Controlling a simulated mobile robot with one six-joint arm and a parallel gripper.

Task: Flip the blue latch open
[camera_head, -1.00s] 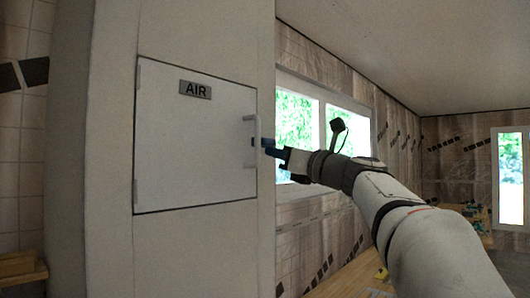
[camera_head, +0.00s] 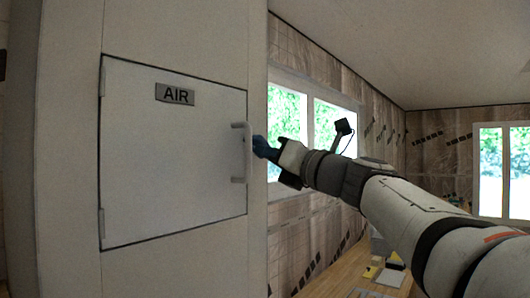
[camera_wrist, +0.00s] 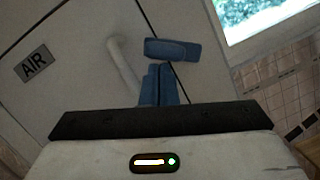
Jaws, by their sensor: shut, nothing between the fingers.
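The blue latch (camera_wrist: 172,50) shows in the wrist view as a short blue bar lying across the seam at the panel's edge, beside the handle. My gripper (camera_wrist: 159,68) has blue fingers pressed together with nothing between them. The fingertips are just below the latch in the wrist view; I cannot tell if they touch it. In the head view my gripper (camera_head: 261,146) is at the right edge of the panel, just right of the pale handle (camera_head: 239,153). There the latch cannot be told apart from the blue fingers.
The closed square panel (camera_head: 165,150) carries an AIR sign (camera_head: 175,94) and has hinges on its left side. The handle (camera_wrist: 122,62) is close to the left of my fingers in the wrist view. A window (camera_head: 287,118) is behind my arm.

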